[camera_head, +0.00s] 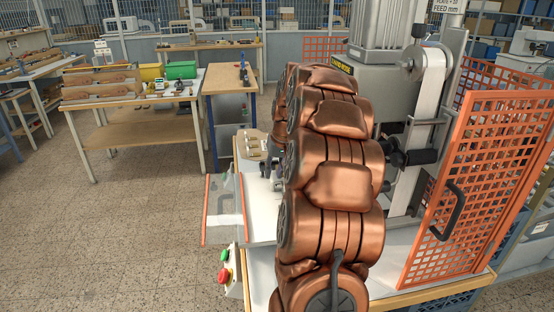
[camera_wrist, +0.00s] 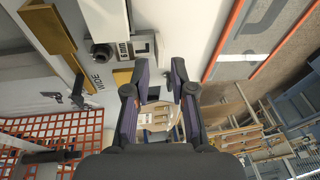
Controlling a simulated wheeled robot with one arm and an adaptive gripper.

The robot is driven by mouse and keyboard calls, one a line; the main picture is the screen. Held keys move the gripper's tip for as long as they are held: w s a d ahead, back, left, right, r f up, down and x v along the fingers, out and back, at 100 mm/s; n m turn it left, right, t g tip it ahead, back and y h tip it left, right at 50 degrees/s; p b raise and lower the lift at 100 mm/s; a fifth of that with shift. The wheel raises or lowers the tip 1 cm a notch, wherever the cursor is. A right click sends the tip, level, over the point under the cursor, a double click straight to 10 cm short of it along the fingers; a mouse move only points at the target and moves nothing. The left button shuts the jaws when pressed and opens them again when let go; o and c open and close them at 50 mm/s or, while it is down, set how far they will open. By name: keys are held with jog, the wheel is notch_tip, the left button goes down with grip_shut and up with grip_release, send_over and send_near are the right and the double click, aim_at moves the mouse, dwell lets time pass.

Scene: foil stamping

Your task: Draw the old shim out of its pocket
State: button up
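My gripper (camera_wrist: 160,66) shows in the wrist view with its two dark fingers apart and nothing visible between the tips. Just beyond the tips is a grey and white block with a printed label (camera_wrist: 126,48), with a dark round knob (camera_wrist: 102,52) at its left. A brass-coloured bar (camera_wrist: 48,38) and the word WIDE lie further left. I cannot make out the old shim or its pocket for certain. In the head view my copper-coloured arm hides the gripper and much of the press bed.
The stamping press (camera_head: 375,88) stands behind my arm. An orange mesh guard (camera_head: 490,165) stands at the right. A wooden holder (camera_head: 250,144) sits on the bench's left part. A red and green button box (camera_head: 229,270) is at the front left. The tiled floor at the left is clear.

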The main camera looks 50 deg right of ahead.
aim_at(271, 180)
jog(key=shift+p+x, duration=0.35)
jog(key=shift+x, duration=1.25)
jog(key=shift+c, duration=0.3)
jog(key=shift+s, duration=0.1)
grip_shut()
jog(key=shift+a, duration=0.25)
jog(key=shift+w+a+b, duration=0.45)
jog(key=shift+w+a, duration=1.1)
jog(key=shift+a, duration=0.25)
jog(key=shift+w+a+r, duration=0.45)
jog(key=shift+a+r, duration=0.15)
jog(key=shift+r, duration=0.15)
jog(key=shift+w+a+r, duration=0.45)
jog(key=shift+a+r, duration=0.15)
jog(key=shift+r, duration=0.2)
